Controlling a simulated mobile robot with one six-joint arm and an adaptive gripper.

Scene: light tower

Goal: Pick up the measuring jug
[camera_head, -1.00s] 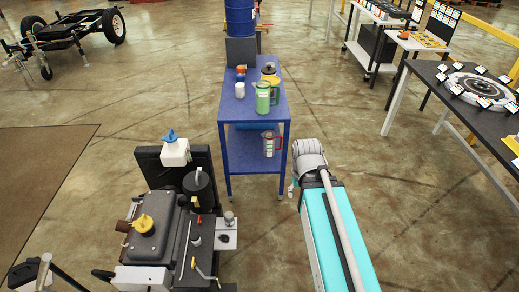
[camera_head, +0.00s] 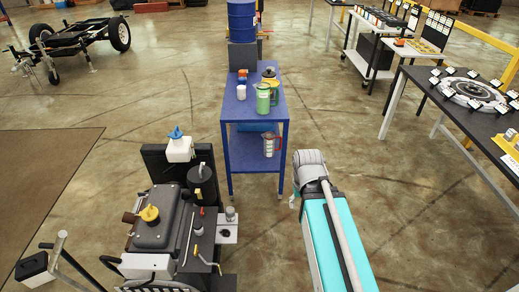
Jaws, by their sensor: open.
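A clear jug with a red handle and markings (camera_head: 270,144) stands upright on the lower shelf of the blue cart (camera_head: 237,122). A green jug with a pale label (camera_head: 263,98) stands on the cart's top. I cannot tell for sure which of the two is the measuring jug. My teal and grey arm reaches up from the bottom edge to just right of the cart's front right leg. A small grey part shows at the left of the arm's far end, but my gripper's fingers cannot be made out. Nothing seems to touch either jug.
A yellow-handled can (camera_head: 270,76) and small containers (camera_head: 241,91) share the cart top. A dark table (camera_head: 478,128) is at right. The floor between cart and table is clear.

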